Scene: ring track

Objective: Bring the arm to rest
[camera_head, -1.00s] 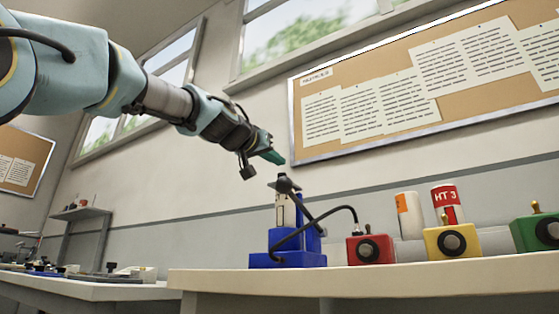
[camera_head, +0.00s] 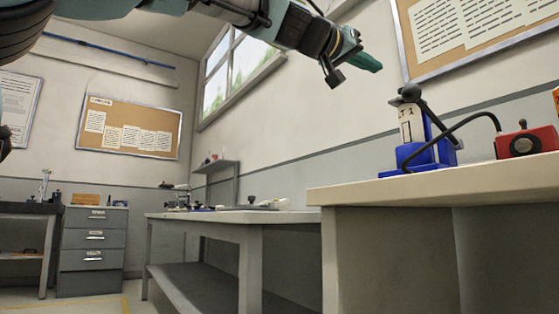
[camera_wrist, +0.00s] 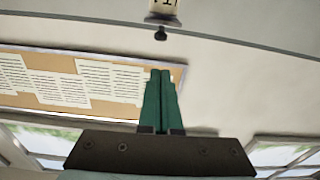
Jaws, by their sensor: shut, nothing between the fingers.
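My gripper (camera_head: 372,66) is in the air at the upper right in the head view, above and to the left of a blue stand (camera_head: 425,155). Its green fingers are together and empty, and they also show in the wrist view (camera_wrist: 160,75). The blue stand holds an upright white cylinder (camera_head: 409,125) with a dark top and a black cable. Part of what looks like this cylinder shows upside down at the top of the wrist view (camera_wrist: 163,8). My gripper is apart from both. My arm reaches in from the upper left.
The stand is on a pale bench (camera_head: 470,178) with a red box (camera_head: 525,143), cut off at the right. A lower table (camera_head: 225,216) with small items stands left of it. A grey drawer cabinet (camera_head: 93,250) is farther back. Floor shows at lower left.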

